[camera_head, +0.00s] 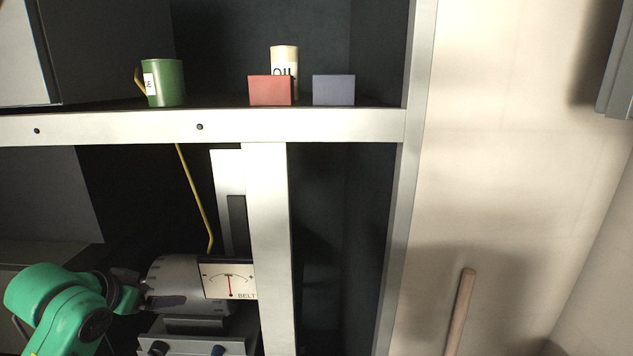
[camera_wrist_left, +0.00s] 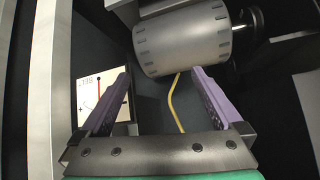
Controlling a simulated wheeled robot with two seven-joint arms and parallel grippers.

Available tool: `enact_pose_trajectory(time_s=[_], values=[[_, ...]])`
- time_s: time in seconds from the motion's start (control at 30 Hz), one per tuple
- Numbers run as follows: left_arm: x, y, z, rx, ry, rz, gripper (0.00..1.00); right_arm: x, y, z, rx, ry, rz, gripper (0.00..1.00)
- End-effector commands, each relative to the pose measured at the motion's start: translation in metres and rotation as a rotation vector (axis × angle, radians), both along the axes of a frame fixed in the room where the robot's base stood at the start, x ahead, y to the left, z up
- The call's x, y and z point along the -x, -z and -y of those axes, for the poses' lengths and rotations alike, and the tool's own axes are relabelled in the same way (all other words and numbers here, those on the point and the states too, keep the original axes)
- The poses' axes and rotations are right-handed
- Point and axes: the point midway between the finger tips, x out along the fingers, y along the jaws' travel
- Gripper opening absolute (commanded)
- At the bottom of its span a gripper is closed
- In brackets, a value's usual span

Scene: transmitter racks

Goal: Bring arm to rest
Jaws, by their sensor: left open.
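My left arm (camera_head: 62,305), green, comes in at the lower left of the head view. Its gripper (camera_head: 138,290) is beside the left end of a grey metal drum (camera_head: 172,270), partly hidden there. In the left wrist view the two purple fingers of the gripper (camera_wrist_left: 160,73) are spread apart with nothing held between them. The drum (camera_wrist_left: 182,38) lies beyond the fingertips; whether they touch it I cannot tell. My right gripper does not show.
A dial marked BELT (camera_head: 229,279) is beside the drum, near a white upright (camera_head: 266,230). A yellow cable (camera_head: 194,195) hangs behind. The shelf (camera_head: 300,125) above holds a green mug (camera_head: 167,83), an oil can (camera_head: 285,60), a red block (camera_head: 270,91) and a blue block (camera_head: 333,90).

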Motion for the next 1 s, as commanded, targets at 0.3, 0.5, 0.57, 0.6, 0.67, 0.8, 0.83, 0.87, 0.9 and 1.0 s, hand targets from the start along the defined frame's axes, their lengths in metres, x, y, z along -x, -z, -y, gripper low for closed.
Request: enact_pose_trajectory(time_s=[0.3,0.5,0.57,0.6,0.67,0.8,0.83,0.87,0.9,1.0], values=[[0.109,0.174,0.067,-0.031,-0.001,-0.315,1.00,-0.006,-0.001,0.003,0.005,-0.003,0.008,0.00],[0.180,0.217,0.089,-0.035,-0.039,-0.454,1.00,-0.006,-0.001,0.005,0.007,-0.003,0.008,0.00],[0.202,0.226,0.093,-0.037,-0.056,-0.496,1.00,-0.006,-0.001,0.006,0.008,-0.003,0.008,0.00],[0.217,0.230,0.096,-0.038,-0.068,-0.522,1.00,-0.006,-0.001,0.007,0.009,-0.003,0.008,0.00],[0.209,0.252,0.094,-0.048,-0.065,-0.530,1.00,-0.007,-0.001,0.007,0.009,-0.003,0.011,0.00],[0.203,0.303,0.096,-0.051,-0.061,-0.550,1.00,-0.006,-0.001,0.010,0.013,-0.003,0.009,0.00],[0.203,0.314,0.096,-0.052,-0.060,-0.555,1.00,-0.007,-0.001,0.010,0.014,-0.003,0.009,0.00],[0.203,0.326,0.096,-0.053,-0.060,-0.561,1.00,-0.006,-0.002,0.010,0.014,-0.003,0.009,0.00],[0.204,0.343,0.096,-0.054,-0.058,-0.569,1.00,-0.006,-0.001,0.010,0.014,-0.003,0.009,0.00],[0.211,0.389,0.096,-0.057,-0.054,-0.589,1.00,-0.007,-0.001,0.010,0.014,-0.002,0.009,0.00]])
